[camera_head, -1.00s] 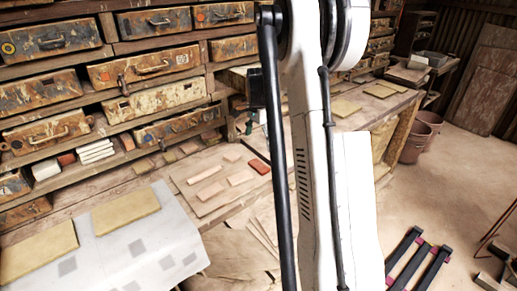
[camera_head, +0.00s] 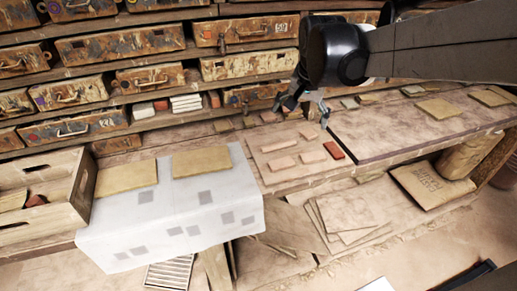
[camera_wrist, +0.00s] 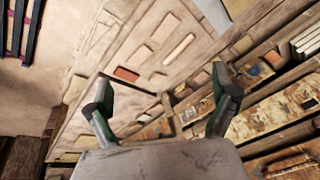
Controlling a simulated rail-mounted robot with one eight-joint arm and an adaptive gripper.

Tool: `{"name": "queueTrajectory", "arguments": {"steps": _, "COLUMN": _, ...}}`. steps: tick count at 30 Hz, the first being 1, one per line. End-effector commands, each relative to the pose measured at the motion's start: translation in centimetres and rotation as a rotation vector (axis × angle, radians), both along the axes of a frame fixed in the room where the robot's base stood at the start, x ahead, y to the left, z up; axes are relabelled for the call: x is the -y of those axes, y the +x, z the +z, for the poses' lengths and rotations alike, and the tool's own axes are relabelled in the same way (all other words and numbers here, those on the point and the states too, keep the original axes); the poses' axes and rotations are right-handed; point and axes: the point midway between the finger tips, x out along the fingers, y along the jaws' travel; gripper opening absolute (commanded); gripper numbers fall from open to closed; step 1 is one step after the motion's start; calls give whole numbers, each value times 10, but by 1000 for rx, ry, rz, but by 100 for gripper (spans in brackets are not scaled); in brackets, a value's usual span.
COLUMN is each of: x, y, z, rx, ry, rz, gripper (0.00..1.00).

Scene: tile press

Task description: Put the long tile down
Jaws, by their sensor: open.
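Several small tiles lie on a pale board (camera_head: 262,160) on the bench. A long, narrow pale tile (camera_head: 279,146) lies flat at the board's rear left; what looks like the same tile shows in the wrist view (camera_wrist: 179,49). A red tile (camera_head: 334,150) lies at the board's right end and also shows in the wrist view (camera_wrist: 126,74). My gripper (camera_head: 303,105) is above the back of the bench, near the board's rear edge. In the wrist view its two fingers (camera_wrist: 163,102) are spread apart with no tile between them.
Shelves of worn drawers (camera_head: 120,48) stand close behind the bench. Two yellowish slabs (camera_head: 202,161) lie on and beside a grey-white cloth (camera_head: 180,215) at left. A wooden crate (camera_head: 82,190) stands at far left.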

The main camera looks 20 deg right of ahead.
Motion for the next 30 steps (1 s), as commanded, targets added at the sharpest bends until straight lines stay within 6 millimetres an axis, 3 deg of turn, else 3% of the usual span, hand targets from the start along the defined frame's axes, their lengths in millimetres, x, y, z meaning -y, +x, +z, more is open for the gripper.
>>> {"name": "queueTrajectory", "arguments": {"steps": 6, "x": -53, "y": -50, "z": 6, "rx": 75, "ry": -74, "rz": 225, "gripper": 92}}
{"name": "queueTrajectory", "arguments": {"steps": 15, "x": -107, "y": -115, "z": -6, "rx": 180, "ry": -185, "rz": 519, "gripper": 92}}
{"name": "queueTrajectory", "arguments": {"steps": 21, "x": -127, "y": -143, "z": -19, "rx": 233, "ry": -243, "rz": 652, "gripper": 92}}
{"name": "queueTrajectory", "arguments": {"steps": 30, "x": -133, "y": -152, "z": -24, "rx": 253, "ry": -265, "rz": 701, "gripper": 92}}
